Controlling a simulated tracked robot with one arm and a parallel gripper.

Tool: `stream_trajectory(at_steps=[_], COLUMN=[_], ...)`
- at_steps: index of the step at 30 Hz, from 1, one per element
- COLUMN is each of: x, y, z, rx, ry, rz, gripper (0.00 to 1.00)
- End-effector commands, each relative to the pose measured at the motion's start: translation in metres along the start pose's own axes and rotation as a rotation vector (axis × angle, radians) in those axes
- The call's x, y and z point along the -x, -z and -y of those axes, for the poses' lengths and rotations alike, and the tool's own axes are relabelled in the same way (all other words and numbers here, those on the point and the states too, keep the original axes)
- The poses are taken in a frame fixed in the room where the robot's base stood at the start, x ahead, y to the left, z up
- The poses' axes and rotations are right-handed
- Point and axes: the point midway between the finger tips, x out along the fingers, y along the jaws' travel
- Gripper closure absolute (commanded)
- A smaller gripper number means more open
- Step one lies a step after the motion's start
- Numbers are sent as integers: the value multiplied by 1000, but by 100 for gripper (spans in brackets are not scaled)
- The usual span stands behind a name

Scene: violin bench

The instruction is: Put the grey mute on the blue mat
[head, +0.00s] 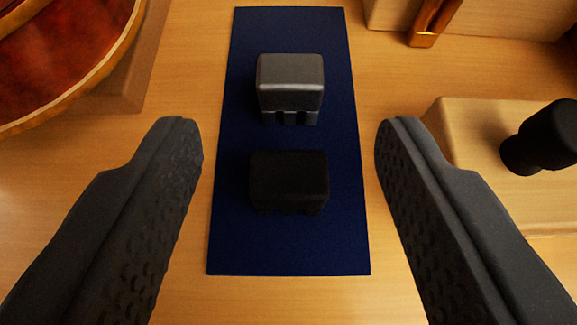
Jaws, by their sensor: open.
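The grey mute (290,85) stands on the far half of the blue mat (290,250), with its short prongs pointing down. A black mute (289,180) sits on the same mat, nearer to me, with a gap of bare mat between the two. My gripper (288,140) is open, with one dark finger to the left of the mat and the other to the right. Nothing is held between the fingers. The fingers are apart from both mutes.
Part of a red-brown violin body (65,50) with a pale edge is at the upper left. A wooden block (465,130) with a black knob-like piece (545,135) is at the right. A wooden piece with a shiny amber part (430,22) is at the upper right. Bare bench lies in front of the mat.

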Motion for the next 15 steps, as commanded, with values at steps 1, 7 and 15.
stream_trajectory(at_steps=[1,7,15], x=[10,29,35], y=[2,2,0], z=[0,1,0], rx=[1,1,-2], ry=[0,1,0], rz=[-1,-2,-2], gripper=[50,50,50])
